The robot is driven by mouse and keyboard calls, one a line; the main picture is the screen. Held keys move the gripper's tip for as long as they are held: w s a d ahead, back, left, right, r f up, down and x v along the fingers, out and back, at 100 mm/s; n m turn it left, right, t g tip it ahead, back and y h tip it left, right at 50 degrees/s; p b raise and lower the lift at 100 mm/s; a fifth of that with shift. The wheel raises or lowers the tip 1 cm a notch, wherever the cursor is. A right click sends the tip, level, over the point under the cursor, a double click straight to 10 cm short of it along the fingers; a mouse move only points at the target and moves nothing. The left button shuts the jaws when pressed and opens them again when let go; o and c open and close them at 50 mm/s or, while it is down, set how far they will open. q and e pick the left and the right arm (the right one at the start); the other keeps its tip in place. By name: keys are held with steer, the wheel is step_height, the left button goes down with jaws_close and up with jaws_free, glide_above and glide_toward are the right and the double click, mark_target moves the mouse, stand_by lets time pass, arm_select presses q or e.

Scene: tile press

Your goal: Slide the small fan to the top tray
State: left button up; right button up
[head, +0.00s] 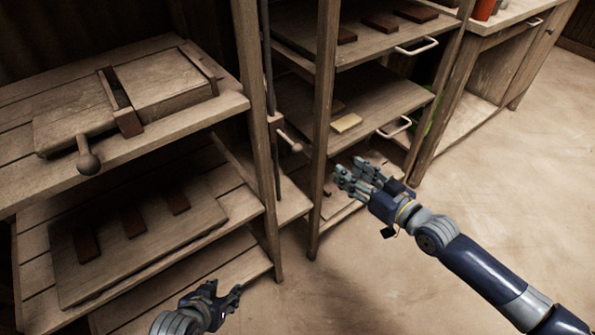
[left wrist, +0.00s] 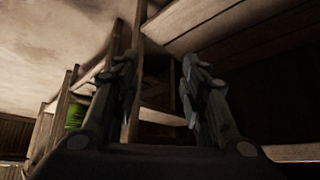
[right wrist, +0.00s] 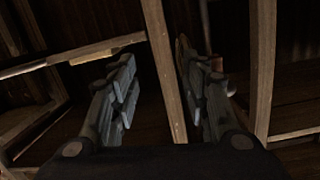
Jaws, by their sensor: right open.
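No small fan shows in any view. The upper tray (head: 350,52) of the middle rack has a pale metal handle (head: 416,46) and bears several dark red tiles (head: 380,22). The tray below it (head: 375,98) has a similar handle (head: 395,127) and bears a pale yellowish tile (head: 346,122). My right gripper (head: 358,179) is open and empty in front of the rack's lower part; its fingers stand apart in the right wrist view (right wrist: 155,85). My left gripper (head: 232,298) is low at the front of the left bench; its fingers are apart and empty in the left wrist view (left wrist: 160,85).
A wooden press (head: 165,85) with a ball-ended lever (head: 88,162) sits on the left bench. Dark tiles lie on a board (head: 190,222) beneath it. Another knobbed lever (head: 290,143) sticks out between the rack posts. Posts (head: 325,110) stand near my right gripper. The floor (head: 500,180) at right is clear.

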mark_target(300, 151)
steer(key=s+a+r+n+g+y+b, duration=0.1)
steer(key=s+a+r+n+y+b, duration=0.1)
steer(key=s+a+r+y+b, duration=0.25)
steer(key=shift+h, duration=0.35)
steer(key=x, duration=0.3)
steer(key=r+x, duration=0.1)
steer(key=x, duration=0.2)
steer(key=s+a+x, duration=0.1)
steer(key=x, duration=0.3)
steer(key=shift+r, duration=0.35)
steer(key=shift+w+a, duration=0.3)
steer(key=shift+w, duration=0.05)
arm_select(q)
steer(key=w+d+r+t, duration=0.1)
steer(key=w+r+t, duration=0.2)
steer(key=r, duration=0.6)
steer(key=shift+d+r+t+h, duration=0.15)
steer(key=shift+r+t+h, duration=0.15)
steer(key=shift+r+h, duration=0.1)
steer(key=shift+f, duration=0.1)
arm_select(e)
jaws_close()
